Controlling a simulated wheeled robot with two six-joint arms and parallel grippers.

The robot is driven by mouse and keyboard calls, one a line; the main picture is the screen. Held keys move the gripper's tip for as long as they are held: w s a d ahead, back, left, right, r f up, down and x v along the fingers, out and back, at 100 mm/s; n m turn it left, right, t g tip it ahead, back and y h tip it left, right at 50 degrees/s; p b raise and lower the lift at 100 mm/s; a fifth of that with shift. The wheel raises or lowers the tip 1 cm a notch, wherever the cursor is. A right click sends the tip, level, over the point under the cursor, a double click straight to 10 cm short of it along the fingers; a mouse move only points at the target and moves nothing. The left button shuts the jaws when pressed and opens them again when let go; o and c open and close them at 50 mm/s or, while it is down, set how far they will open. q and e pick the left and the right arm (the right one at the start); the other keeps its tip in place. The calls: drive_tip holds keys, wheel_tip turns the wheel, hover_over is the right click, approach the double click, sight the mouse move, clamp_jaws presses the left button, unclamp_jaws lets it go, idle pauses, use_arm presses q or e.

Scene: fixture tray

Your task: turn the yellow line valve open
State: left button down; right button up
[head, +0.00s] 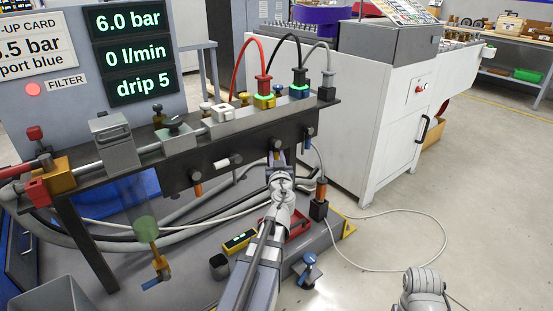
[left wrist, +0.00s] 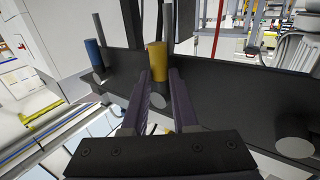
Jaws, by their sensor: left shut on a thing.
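The yellow line valve (head: 277,144) is on the front of the dark manifold bar (head: 225,160), below the hose fittings. It also shows in the left wrist view as a yellow cylinder (left wrist: 157,57) with a grey round end below it. My left gripper (head: 277,163) is at this valve, and in the left wrist view its two dark fingers (left wrist: 163,85) stand on either side of it, shut on it. The valve's exact angle is partly hidden by my fingers. My right gripper is not in view.
Other valves hang along the bar, among them an orange one (head: 197,188) at left and a blue one (left wrist: 95,55) beside the yellow one. Red, black and grey hoses rise above. A display panel (head: 133,52) reads 6.0 bar, 0 l/min, drip 5.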

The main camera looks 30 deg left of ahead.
use_arm(q)
drive_tip(key=c, duration=1)
unclamp_jaws()
drive_tip(key=v, duration=0.7)
drive_tip(key=shift+s+d, duration=0.25)
drive_tip(key=shift+s, duration=0.05)
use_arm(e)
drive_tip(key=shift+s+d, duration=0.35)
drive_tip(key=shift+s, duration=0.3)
